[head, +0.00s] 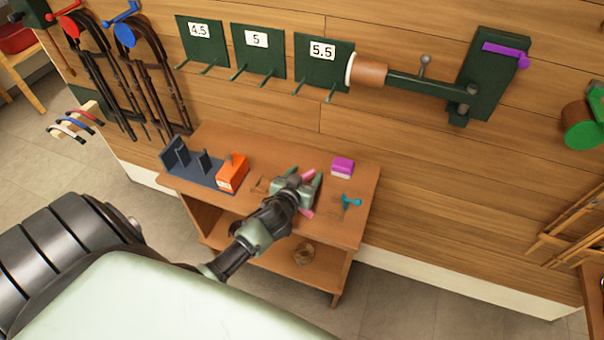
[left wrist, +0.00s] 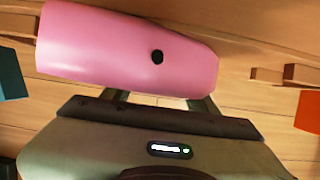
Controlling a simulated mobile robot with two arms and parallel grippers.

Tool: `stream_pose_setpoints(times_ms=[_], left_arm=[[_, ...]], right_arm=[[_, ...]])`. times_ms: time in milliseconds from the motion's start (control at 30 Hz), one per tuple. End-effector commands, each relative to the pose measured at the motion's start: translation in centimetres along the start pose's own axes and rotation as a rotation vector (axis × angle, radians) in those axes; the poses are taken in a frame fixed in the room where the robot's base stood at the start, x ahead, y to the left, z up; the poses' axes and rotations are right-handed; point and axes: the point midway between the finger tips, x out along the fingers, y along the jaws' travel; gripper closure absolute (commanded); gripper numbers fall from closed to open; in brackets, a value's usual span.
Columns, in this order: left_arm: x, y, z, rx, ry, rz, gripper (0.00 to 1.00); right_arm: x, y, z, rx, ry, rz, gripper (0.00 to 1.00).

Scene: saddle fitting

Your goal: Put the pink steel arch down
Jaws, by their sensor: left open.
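The pink steel arch (head: 308,174) shows in the head view as pink ends on either side of my left gripper (head: 304,182), at the small wooden table. My gripper hides its middle. In the left wrist view the arch (left wrist: 130,50) is a smooth pink curved piece with a dark round hole, lying across the front of the gripper. The left jaws are open, and their fingers run partly out of sight behind the arch. Whether they touch it, and whether the arch rests fully on the tabletop, I cannot tell. My right gripper is not in view.
The wooden table (head: 352,225) also bears an orange block (head: 232,175) beside dark blue stands (head: 190,162), a purple-and-white block (head: 343,167) and a teal tool (head: 350,203). Green hook panels (head: 256,50) and a wall bracket (head: 487,80) hang above.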

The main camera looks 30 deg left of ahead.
Motion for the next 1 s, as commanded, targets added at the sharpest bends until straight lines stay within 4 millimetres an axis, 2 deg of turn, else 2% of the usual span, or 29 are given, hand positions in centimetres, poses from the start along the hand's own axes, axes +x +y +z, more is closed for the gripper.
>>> stream_pose_setpoints(times_ms=[200,400,433,1000], left_arm=[[0.07,0.02,0.03,0.001,0.0,0.001,0.42],[0.06,0.03,0.01,0.001,0.0,0.001,0.97],[0.06,0.03,0.01,0.001,0.0,0.001,1.0],[0.07,0.17,-0.36,-0.004,0.006,0.004,1.0]], right_arm=[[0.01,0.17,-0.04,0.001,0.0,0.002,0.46],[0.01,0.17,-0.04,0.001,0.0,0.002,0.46],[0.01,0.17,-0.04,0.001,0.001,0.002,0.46],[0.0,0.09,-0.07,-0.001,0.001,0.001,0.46]])
